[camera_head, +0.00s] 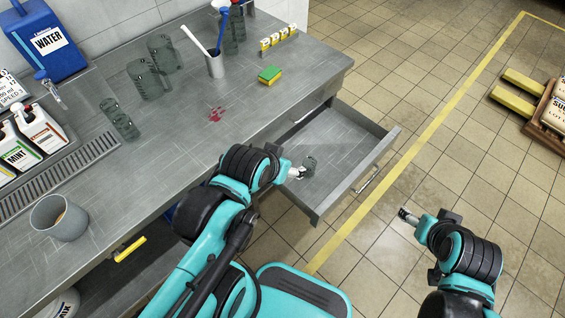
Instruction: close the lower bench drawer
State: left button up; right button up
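The grey bench drawer (340,197) is pulled out from under the right end of the bench, with a bar handle (368,180) on its front. My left gripper (299,173) is over the near-left part of the open drawer, beside that item. Whether it touches the item or the drawer is unclear, and its fingers are too small to read. My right gripper (405,215) is over the floor, right of the drawer front and apart from it. Its fingers are also unclear.
The bench top (180,180) holds several dark glass vessels (148,80), a grey cup of utensils (215,66), a sponge (270,75), a red spill (216,114) and a grey pot (58,217). Floor right of the drawer is clear up to the pallet (545,115).

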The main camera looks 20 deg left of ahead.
aim_at(345, 144)
jog(key=j+z, duration=0.4)
jog(key=k+j+z, duration=0.1)
jog(key=z, duration=0.3)
jog(key=k+j+z, duration=0.15)
jog(key=j+z, duration=0.25)
jog(key=l, duration=0.1)
